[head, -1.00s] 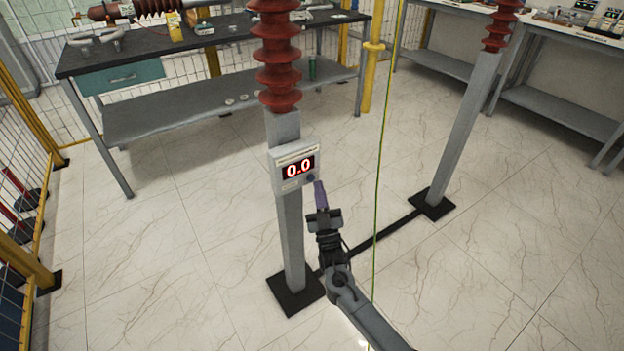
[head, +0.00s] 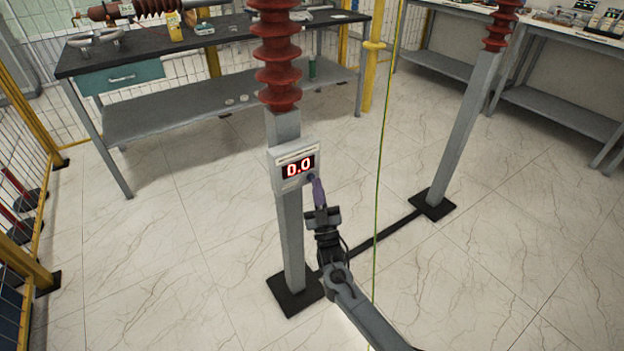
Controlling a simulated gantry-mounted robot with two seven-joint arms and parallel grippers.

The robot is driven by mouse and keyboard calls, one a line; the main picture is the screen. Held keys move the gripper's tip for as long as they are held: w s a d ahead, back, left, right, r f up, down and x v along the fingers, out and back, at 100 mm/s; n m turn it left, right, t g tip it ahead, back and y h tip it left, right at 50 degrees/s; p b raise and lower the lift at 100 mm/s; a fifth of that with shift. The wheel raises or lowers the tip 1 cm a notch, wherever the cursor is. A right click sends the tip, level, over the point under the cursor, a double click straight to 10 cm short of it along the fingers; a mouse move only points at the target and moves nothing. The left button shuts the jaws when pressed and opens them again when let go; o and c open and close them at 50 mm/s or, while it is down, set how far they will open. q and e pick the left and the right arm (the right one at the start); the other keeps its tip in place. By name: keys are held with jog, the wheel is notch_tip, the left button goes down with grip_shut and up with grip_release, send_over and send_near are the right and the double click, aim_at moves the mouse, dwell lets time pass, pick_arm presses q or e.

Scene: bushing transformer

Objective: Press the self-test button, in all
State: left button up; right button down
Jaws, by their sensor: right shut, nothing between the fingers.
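A grey box with a red digital display (head: 298,167) reading 0.0 is fixed to a grey post. A small dark blue button (head: 311,178) sits at the box's lower right, partly hidden by my fingers. My right gripper (head: 317,184) is shut and empty, its purple fingertips at the button. I cannot tell whether they touch it. My left gripper is not in view.
The grey post (head: 290,228) carries a red ribbed insulator (head: 276,60) and stands on a black base plate. A thin green-yellow cable (head: 379,180) hangs just right of my right arm. A dark workbench (head: 150,58) stands behind; open floor lies around.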

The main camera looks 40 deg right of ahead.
jog(key=shift+w+b, duration=0.4)
jog(key=shift+w, duration=0.05)
dwell(0.6)
dwell(0.4)
jog(key=shift+s+p, duration=0.8)
jog(key=shift+s, duration=0.1)
jog(key=shift+s+a+p, duration=0.15)
jog(key=shift+s+p, duration=1.8)
jog(key=shift+s, duration=0.55)
